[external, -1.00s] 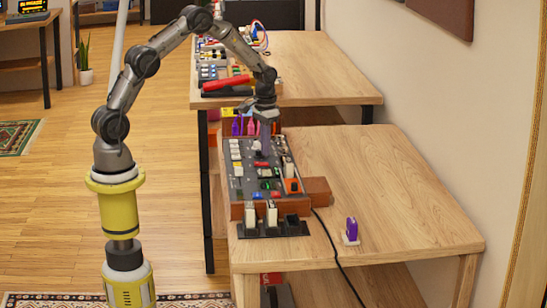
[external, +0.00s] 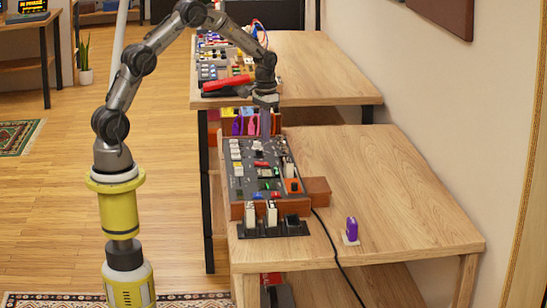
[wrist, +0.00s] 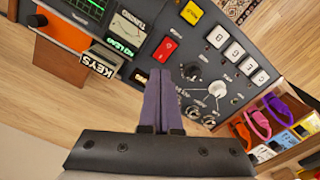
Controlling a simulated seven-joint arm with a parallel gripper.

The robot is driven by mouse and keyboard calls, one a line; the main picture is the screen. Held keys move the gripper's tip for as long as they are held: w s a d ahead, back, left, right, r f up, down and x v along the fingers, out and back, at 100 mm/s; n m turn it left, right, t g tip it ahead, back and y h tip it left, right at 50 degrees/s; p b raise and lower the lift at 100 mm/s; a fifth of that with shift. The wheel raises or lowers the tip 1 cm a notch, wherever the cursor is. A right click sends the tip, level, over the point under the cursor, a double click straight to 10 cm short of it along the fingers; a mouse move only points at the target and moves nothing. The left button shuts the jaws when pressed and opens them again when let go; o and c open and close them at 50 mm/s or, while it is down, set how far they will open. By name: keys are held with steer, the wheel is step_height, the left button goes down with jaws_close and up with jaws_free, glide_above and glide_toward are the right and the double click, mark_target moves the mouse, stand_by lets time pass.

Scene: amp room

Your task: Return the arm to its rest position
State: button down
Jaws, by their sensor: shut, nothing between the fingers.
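My gripper (external: 265,134) is shut and empty, pointing down above the far end of the control panel (external: 237,184) on the near table (external: 400,200). In the wrist view its two purple-grey fingers (wrist: 160,85) lie together in front of the panel (wrist: 150,15). My arm is bent in an arch, reaching from its yellow base on the left over to the table. Whether the fingertips touch the panel cannot be told for certain, but they look clear of it.
A rack with black and white pieces (external: 272,228) stands at the panel's near edge. A purple object (external: 351,229) sits to its right, and a black cable (external: 330,245) runs off the table. Colourful holders (external: 240,124) stand beyond the panel. The right of the table is clear.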

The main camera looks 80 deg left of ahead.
steer(key=w+d+r+m+t, duration=0.1)
steer(key=d+r, duration=0.2)
steer(key=r, duration=0.4)
steer(key=w+d+r+m+t, duration=0.1)
steer(key=d+r, duration=0.3)
steer(key=r, duration=0.2)
steer(key=s+d+r+m+t+y, duration=0.1)
steer(key=s+d+r+t, duration=0.1)
steer(key=s+d+r, duration=0.6)
steer(key=s+d+r+m+t, duration=0.1)
steer(key=s+d+r, duration=0.15)
steer(key=s, duration=0.35)
steer(key=s+d+r+m+t, duration=0.1)
steer(key=s+d+r, duration=0.1)
steer(key=s+d, duration=0.25)
steer(key=s+f+m+h, duration=0.1)
steer(key=s+f, duration=0.5)
steer(key=s, duration=0.4)
steer(key=shift+s+d, duration=0.2)
steer(key=shift+d, duration=0.25)
